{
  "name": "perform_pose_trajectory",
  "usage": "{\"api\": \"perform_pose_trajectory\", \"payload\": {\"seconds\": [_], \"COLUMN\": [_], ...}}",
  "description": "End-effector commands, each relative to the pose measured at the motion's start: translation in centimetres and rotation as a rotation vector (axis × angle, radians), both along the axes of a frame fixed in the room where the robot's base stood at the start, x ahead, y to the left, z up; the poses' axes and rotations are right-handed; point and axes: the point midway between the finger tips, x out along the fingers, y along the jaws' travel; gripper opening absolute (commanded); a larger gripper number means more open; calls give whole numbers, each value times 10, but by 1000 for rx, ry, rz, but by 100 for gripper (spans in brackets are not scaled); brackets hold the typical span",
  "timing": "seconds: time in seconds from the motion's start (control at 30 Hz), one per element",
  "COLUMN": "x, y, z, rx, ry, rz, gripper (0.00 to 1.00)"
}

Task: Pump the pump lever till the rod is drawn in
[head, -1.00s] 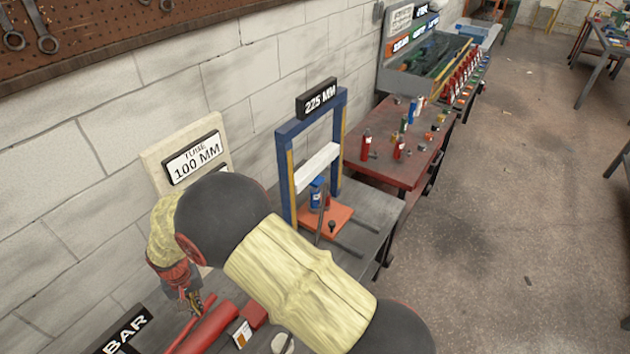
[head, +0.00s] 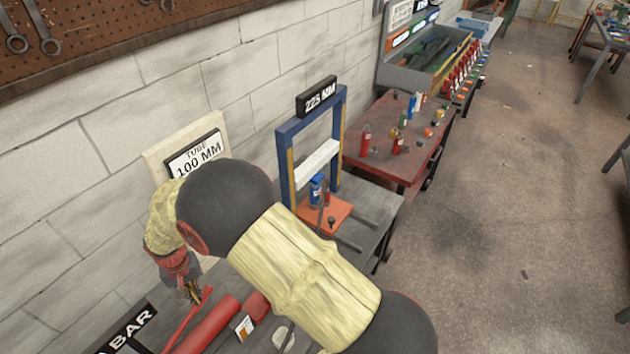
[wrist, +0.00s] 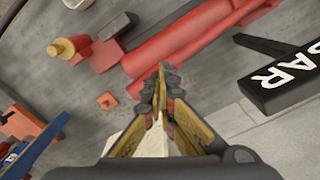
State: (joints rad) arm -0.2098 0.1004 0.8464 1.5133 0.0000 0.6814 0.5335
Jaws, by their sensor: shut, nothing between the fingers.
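The red pump lies on the grey bench at the lower left of the head view, with a thick red cylinder (head: 208,325). The thin red pump lever (head: 188,318) runs beside it, its upper end close to my gripper (head: 192,291). In the wrist view my gripper (wrist: 162,72) is shut and empty, its fingertips over or beside the red bars of the pump (wrist: 190,42). I cannot tell whether they touch the lever. I cannot make out the rod for certain.
A black BAR display (head: 128,330) stands left of the pump. A blue press frame (head: 284,165) with an orange base plate (head: 338,212) stands farther along the bench. The white wall is close behind. A red table (head: 420,160) stands beyond.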

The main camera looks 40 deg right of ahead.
Motion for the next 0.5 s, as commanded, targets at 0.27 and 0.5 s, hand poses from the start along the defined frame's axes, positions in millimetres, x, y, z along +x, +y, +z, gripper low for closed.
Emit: {"api": "perform_pose_trajectory", "payload": {"seconds": [0.27, 0.5], "x": [-1, -1], "y": [0, 0], "z": [-8, -33], "rx": [0, 0], "ry": [2, 2], "rz": [0, 0], "gripper": [0, 0]}}
